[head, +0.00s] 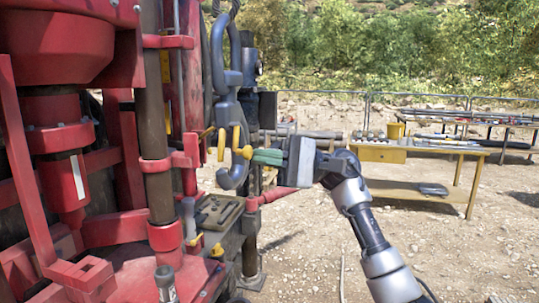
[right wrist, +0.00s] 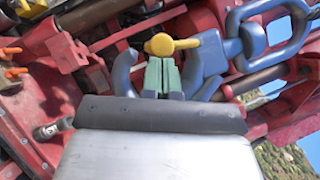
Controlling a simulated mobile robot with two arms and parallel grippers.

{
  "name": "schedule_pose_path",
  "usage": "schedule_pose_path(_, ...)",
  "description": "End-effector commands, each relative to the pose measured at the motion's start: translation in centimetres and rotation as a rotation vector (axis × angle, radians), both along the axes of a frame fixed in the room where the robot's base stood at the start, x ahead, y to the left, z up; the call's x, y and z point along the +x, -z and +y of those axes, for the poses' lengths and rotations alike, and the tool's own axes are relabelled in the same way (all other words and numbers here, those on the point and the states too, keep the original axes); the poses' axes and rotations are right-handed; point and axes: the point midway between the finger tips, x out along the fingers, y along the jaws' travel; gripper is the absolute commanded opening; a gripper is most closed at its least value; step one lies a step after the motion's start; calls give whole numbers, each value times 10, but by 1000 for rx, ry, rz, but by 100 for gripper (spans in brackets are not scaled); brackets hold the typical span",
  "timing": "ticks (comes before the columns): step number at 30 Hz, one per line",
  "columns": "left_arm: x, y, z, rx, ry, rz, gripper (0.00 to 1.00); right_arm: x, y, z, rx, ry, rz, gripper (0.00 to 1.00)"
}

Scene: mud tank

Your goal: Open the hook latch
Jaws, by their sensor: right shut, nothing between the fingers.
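A blue-grey hook (head: 231,112) hangs from a large chain link (head: 218,55) beside the red rig. In the right wrist view the hook (right wrist: 207,62) curves around behind my fingertips. Its yellow latch (head: 236,137) lies across the hook's opening, with a rounded yellow end facing my gripper; the latch also shows in the right wrist view (right wrist: 170,44). My right gripper (head: 262,156) has green fingers, shut together and empty. The tips (right wrist: 161,66) are right at the latch's rounded end; I cannot tell whether they touch it. My left gripper is not in view.
The red rig (head: 124,170) with its pipes and posts fills the left side. A yellow workbench (head: 420,190) stands behind my right arm, and a rack of pipes (head: 480,118) is farther back. Open gravel ground lies at the right.

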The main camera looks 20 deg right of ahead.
Motion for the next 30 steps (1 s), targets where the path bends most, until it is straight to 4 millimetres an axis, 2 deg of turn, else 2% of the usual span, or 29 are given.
schedule_pose_path(10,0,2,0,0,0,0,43,0,1,0,2,0,4,0)
schedule_pose_path(30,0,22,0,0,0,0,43,-6,4,4,67,0,100,0)
